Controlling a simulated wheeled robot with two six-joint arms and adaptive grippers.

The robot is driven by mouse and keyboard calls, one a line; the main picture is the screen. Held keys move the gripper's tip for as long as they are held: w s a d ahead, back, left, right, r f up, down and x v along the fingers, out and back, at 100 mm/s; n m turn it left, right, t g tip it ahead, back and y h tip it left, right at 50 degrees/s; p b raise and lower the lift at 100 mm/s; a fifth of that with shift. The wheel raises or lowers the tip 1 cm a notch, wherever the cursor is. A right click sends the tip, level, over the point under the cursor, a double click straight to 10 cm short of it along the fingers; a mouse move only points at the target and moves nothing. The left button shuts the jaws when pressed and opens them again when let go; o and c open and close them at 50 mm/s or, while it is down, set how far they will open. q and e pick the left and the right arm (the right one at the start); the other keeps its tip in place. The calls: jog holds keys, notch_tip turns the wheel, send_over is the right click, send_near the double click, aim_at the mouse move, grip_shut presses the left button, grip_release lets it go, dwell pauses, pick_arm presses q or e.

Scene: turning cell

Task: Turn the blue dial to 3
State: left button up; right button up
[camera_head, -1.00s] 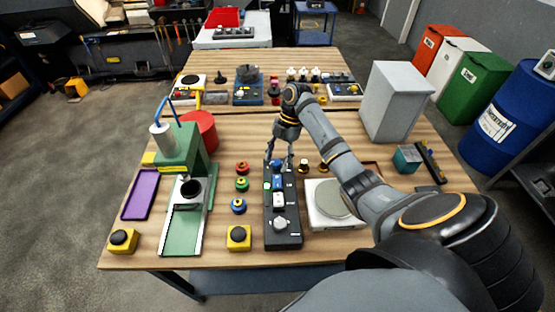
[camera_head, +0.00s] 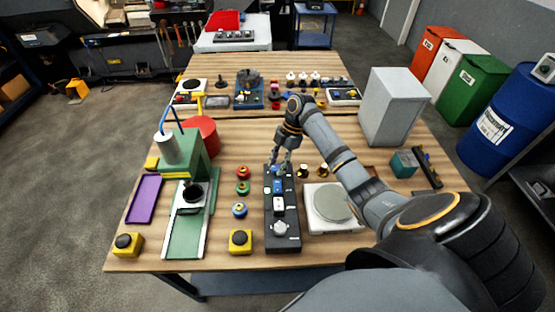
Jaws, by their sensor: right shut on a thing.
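A long black control panel (camera_head: 284,242) lies on the near wooden table. The blue dial (camera_head: 279,169) is at its far end, mostly hidden by my right gripper's fingers. My right gripper (camera_head: 279,168) points down from above and is shut on the blue dial. A blue switch (camera_head: 278,187), a white switch (camera_head: 279,205) and a light grey knob (camera_head: 280,228) follow below it on the panel. The dial's pointer and scale marks are too small and covered to read. My left gripper is not in view.
Left of the panel stand small red, green and blue buttons (camera_head: 240,210) and a green press (camera_head: 182,152). To the right are a white scale (camera_head: 349,226) and two small dark-and-gold pieces (camera_head: 303,170). A tall grey box (camera_head: 391,107) stands farther back right.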

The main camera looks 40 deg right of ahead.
jog(key=m+p, duration=0.1)
jog(key=m+t+p, duration=0.1)
jog(key=p, duration=0.1)
jog(key=m+p, duration=0.1)
jog(key=m, duration=0.1)
jog(key=shift+s+r+t, duration=0.15)
jog(key=shift+r+t, duration=0.1)
jog(key=shift+t, duration=0.05)
jog(key=shift+f+m+t+h+p, duration=0.15)
jog(key=shift+m+t+h+p, duration=0.25)
jog(key=shift+m+p, duration=0.95)
jog(key=shift+f, duration=0.1)
jog(key=o, duration=1.1)
jog(key=shift+o, duration=0.2)
jog(key=v, duration=1.2)
